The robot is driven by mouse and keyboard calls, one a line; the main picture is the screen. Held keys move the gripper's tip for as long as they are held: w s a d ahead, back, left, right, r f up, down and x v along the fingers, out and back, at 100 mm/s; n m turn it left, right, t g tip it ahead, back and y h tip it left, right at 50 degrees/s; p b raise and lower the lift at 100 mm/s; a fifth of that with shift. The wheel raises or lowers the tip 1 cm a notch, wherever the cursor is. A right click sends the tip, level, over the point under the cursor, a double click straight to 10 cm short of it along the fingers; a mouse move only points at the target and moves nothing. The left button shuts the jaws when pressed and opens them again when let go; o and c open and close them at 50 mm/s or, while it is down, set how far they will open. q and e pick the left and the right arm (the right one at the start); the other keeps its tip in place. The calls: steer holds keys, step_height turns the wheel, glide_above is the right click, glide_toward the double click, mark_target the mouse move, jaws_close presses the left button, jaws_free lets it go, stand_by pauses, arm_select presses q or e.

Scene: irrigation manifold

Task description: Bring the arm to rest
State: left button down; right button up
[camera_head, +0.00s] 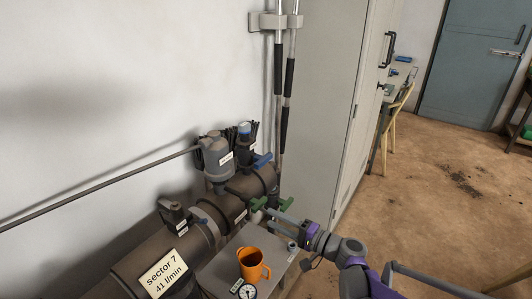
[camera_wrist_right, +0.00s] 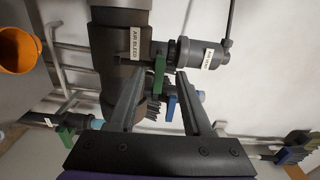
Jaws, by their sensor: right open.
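My right arm (camera_head: 355,262), grey with purple parts, comes in from the lower right in the head view and reaches left to the pipework. My right gripper (camera_head: 281,228) is open at its end. In the right wrist view the two fingers of the gripper (camera_wrist_right: 156,84) stand apart. A green valve handle (camera_wrist_right: 160,76) shows between the fingertips in that view, and nothing is clamped. I cannot tell whether a finger touches it. My left gripper is not in view.
A dark manifold pipe labelled sector 7 (camera_head: 125,270) runs along the wall. An orange mug (camera_head: 252,265) and a round gauge (camera_head: 248,291) are on a grey surface below the gripper. A tall grey cabinet (camera_head: 318,95) stands behind. Open floor (camera_head: 440,215) lies to the right.

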steer(key=s+r+n+g+h+p, duration=0.1)
steer(key=s+n+g+h+p, duration=0.4)
steer(key=s, duration=1.1)
steer(key=s+d+n+h+p, duration=0.2)
steer(key=s+d+h+p, duration=0.2)
steer(key=s+d+h, duration=0.5)
steer(key=s+d, duration=0.3)
steer(key=s, duration=0.3)
steer(key=shift+f+h, duration=0.3)
